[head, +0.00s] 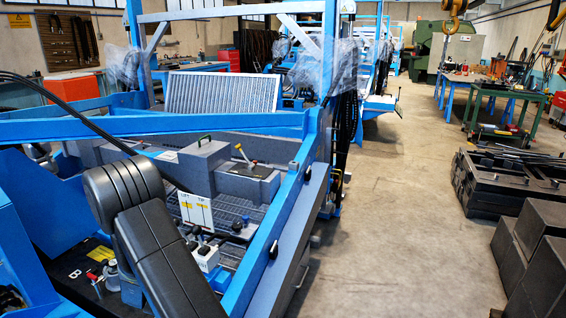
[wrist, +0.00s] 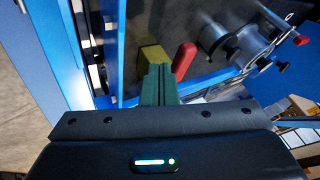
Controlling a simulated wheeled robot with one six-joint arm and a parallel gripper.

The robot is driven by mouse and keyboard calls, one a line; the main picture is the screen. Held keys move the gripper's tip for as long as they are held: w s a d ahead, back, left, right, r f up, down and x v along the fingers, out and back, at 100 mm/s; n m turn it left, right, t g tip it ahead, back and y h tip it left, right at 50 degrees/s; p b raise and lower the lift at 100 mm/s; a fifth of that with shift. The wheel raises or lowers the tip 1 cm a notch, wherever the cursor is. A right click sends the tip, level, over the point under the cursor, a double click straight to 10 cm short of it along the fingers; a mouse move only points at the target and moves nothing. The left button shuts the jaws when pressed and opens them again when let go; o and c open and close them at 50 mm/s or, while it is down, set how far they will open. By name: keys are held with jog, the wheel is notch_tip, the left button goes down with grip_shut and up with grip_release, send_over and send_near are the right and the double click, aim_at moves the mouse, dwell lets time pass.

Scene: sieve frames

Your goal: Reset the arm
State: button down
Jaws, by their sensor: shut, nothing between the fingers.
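My arm's dark links (head: 150,235) rise in front of the blue machine frame in the head view, bent at a rounded elbow. My gripper is not visible in that view. In the wrist view my gripper (wrist: 159,72) shows as two green fingers pressed together beyond the dark wrist body, with nothing between them. A yellow block (wrist: 152,56) and a red handle (wrist: 184,57) show just beyond the fingertips. I cannot tell whether the fingers touch either one.
Blue beams (head: 285,220) surround a grey control deck with a lever (head: 240,153) and a white knobbed box (head: 207,257). In the wrist view a silver cylindrical fitting (wrist: 235,45) lies right of the fingers. Black blocks (head: 540,235) stand right; the concrete floor (head: 400,220) between is clear.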

jog(key=shift+w+d+f+b, duration=0.1)
jog(key=shift+f+b, duration=0.25)
jog(key=shift+b, duration=0.05)
jog(key=shift+w+d+r+n+g+y+b, duration=0.1)
jog(key=shift+w+d+n+g+y+b, duration=0.5)
jog(key=shift+n+b, duration=1.05)
jog(key=shift+w+d+r+n+g+y+b, duration=0.2)
jog(key=shift+d+n+g+b, duration=0.55)
jog(key=shift+b, duration=1.7)
jog(key=shift+w+d+f+n+g+y+b, duration=0.1)
jog(key=shift+w+d+n+g+y+b, duration=0.45)
jog(key=shift+n+b, duration=1.1)
jog(key=shift+s+d+m+b, duration=0.2)
jog(key=shift+d+m+b, duration=0.05)
jog(key=shift+m+b, duration=0.15)
